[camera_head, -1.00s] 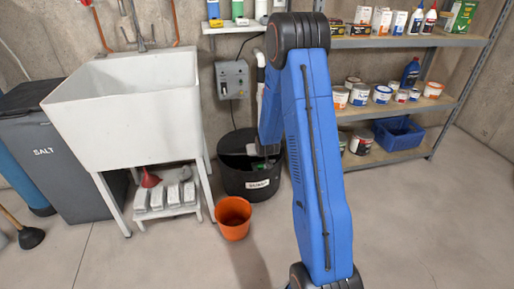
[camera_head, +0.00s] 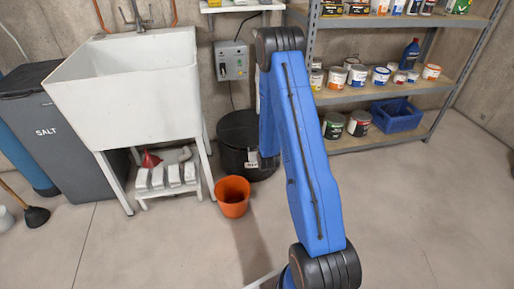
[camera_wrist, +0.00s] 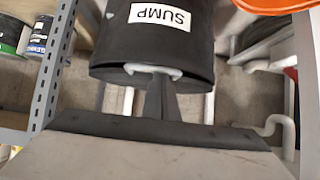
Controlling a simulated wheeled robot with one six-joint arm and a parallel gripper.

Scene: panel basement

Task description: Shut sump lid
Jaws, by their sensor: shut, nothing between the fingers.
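The sump basin (camera_head: 236,163) is a black round tub on the floor, right of the sink. Its black lid (camera_head: 238,128) looks down flat over the rim; whether it is fully seated I cannot tell. My arm covers the right side. In the wrist view the basin (camera_wrist: 110,45) shows upside down with its white SUMP label (camera_wrist: 160,17). My gripper (camera_wrist: 156,80) is shut and empty, with its dark fingers pointing at the basin's edge. A pale curved piece shows by the fingertips; I cannot tell whether they touch it.
An orange bucket (camera_head: 232,200) stands in front of the basin. The white sink (camera_head: 125,95) is left of it, and a metal shelf (camera_head: 400,95) with cans and a blue crate (camera_head: 398,118) is right. A grey control box (camera_head: 231,62) hangs behind. Front floor is clear.

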